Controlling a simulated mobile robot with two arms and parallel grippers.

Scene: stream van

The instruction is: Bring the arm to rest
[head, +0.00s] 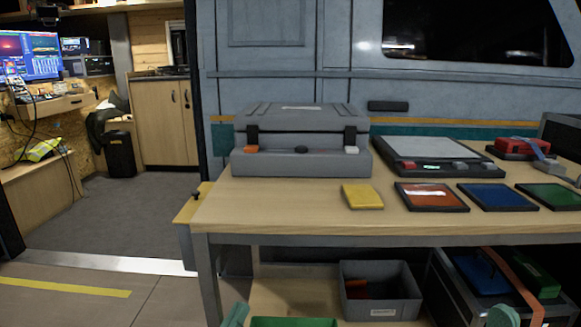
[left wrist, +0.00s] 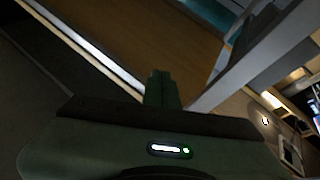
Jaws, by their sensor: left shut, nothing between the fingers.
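My left gripper (left wrist: 162,90) shows in the left wrist view with its two dark green fingers together, shut and empty. In the head view only a teal piece of it (head: 236,315) shows at the bottom edge, in front of the workbench's lower shelf. A dark green tip (head: 503,316) at the bottom right of the head view looks like part of my right gripper; its fingers cannot be made out.
The workbench (head: 300,212) carries a grey case (head: 300,130), a yellow pad (head: 362,196) and several coloured tiles. A grey bin (head: 381,292) stands on the lower shelf. The floor (head: 75,275) to the left is open.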

